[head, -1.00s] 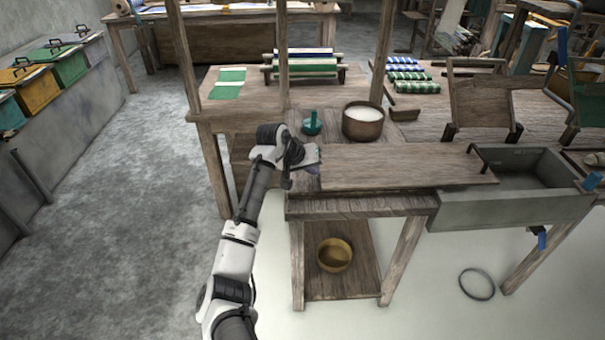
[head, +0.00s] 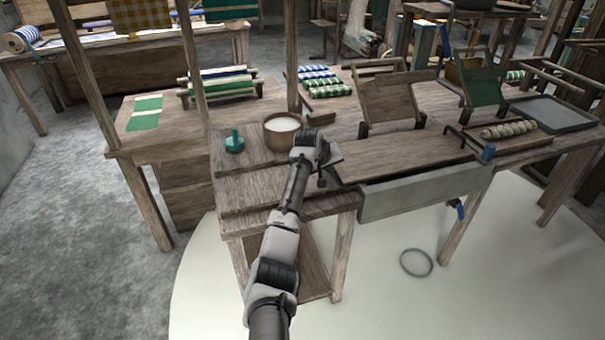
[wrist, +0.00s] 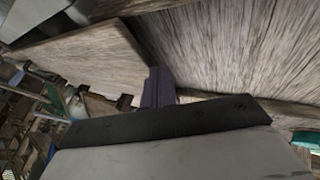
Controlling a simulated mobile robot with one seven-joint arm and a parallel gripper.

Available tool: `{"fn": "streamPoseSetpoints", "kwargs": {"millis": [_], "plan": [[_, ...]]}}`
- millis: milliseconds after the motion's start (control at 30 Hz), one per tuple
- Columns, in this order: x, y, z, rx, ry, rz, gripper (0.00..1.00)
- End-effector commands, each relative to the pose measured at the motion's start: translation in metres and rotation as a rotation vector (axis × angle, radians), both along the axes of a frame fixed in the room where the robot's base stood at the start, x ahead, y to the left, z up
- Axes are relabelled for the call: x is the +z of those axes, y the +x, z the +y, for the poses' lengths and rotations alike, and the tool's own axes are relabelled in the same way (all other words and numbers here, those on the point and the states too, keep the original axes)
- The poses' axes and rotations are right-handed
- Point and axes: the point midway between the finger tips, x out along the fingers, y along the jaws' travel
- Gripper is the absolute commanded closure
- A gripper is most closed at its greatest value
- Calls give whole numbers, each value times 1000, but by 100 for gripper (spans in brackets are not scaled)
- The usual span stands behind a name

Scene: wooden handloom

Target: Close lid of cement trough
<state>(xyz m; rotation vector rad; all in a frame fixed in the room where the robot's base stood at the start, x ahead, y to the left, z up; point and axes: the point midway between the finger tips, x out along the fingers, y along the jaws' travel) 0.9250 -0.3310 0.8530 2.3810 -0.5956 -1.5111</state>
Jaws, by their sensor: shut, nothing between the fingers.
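The cement trough (head: 425,194) is a long grey box on the right side of the wooden stand. Its lid (head: 405,154), a flat wooden board with a dark handle at its far right corner, lies over the trough's top. I see little or no opening in the head view. My gripper (head: 330,170) is at the lid's left end, low over the bench top. In the wrist view my shut, empty dark fingers (wrist: 158,88) are against or very close to the end of a wooden board (wrist: 85,55), apparently the lid. Actual contact is hard to tell.
A wooden bowl of white material (head: 282,128) and a teal knobbed object (head: 235,141) stand left of my gripper. A tilted wooden frame (head: 390,100) stands behind the lid. A tray with a twisted roll (head: 508,130) is at the right. A ring (head: 416,263) lies on the floor.

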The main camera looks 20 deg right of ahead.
Motion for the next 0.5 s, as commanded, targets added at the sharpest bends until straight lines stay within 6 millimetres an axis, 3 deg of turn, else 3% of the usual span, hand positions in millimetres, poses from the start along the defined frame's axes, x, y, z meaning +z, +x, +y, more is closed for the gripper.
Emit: {"fn": "streamPoseSetpoints", "kwargs": {"millis": [33,200,500], "plan": [[-1,-1,-13,-3,0,1,100],[0,0,-40,-1,-1,0,100],[0,0,-57,0,-2,-1,100]]}}
